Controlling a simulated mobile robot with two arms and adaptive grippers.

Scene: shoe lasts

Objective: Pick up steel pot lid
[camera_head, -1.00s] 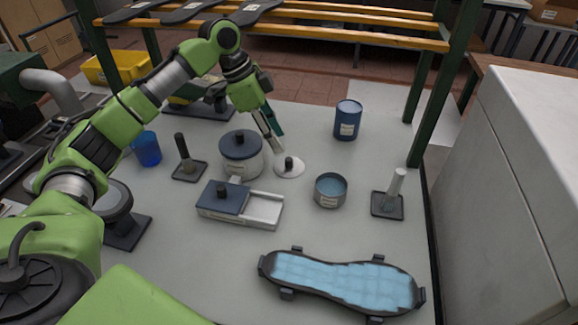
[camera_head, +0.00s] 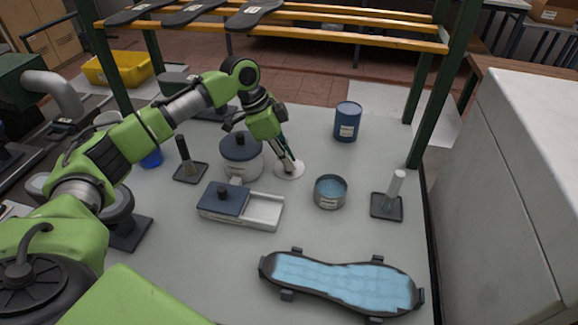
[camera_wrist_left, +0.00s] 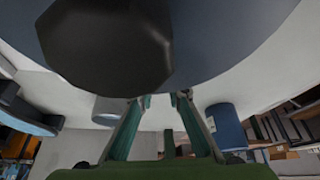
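A pale round disc-shaped lid (camera_head: 294,175) lies flat on the table, right of the steel pot (camera_head: 244,170). My left gripper (camera_head: 289,163) comes down over its middle and mostly hides its dark knob. In the left wrist view the two fingertips (camera_wrist_left: 161,97) stand a little apart; I cannot tell whether they touch the knob. The steel pot wears a blue-grey lid (camera_head: 240,147) with a dark knob; that lid and knob (camera_wrist_left: 110,45) fill the top of the left wrist view. My right gripper is not in view.
An open tin (camera_head: 330,193) stands just right of the pale lid, and a blue drum (camera_head: 347,121) behind. A box with a blue half-cover (camera_head: 225,198) is in front. Brushes on stands flank the group. A blue shoe form (camera_head: 340,281) lies at the front right.

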